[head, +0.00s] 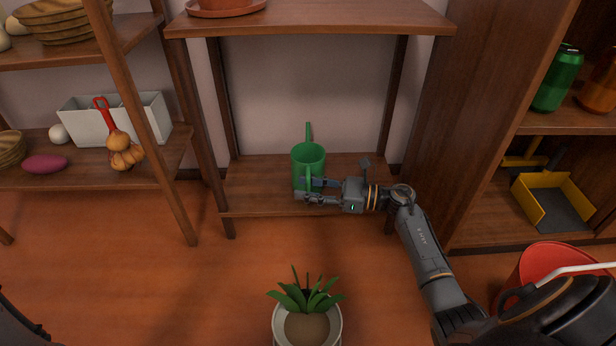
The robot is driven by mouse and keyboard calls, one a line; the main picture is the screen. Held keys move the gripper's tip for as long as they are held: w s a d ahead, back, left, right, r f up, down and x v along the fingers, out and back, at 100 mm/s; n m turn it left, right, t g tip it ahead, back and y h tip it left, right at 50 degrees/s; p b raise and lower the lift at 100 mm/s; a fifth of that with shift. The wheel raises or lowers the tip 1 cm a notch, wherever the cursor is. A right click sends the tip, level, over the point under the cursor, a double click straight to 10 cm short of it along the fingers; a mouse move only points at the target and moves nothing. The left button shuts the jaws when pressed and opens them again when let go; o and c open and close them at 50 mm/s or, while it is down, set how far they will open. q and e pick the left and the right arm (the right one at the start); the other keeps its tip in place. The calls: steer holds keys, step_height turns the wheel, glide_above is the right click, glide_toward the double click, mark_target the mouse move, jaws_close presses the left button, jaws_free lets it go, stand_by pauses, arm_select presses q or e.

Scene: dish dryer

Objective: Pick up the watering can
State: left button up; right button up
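The green watering can (299,164) stands upright on the low wooden shelf, its spout pointing to the back and its handle towards me. My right gripper (304,189) is at the front of the can, at the handle, reaching in from the right. Its two fingers look apart, one above the other in the picture, with the lower part of the handle at or between them. Whether they touch the handle is unclear. My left gripper is not in view.
The low shelf (258,190) has free room on both sides of the can, under an upper board (330,17). A potted plant (307,300) stands on the floor in front. A red bucket (545,262) is at right. Side shelves hold a white box (90,122) and a green can (556,80).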

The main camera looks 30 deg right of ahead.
steer(key=shift+w, duration=0.1)
steer(key=shift+c, duration=0.2)
jaws_close()
steer(key=shift+r, duration=0.2)
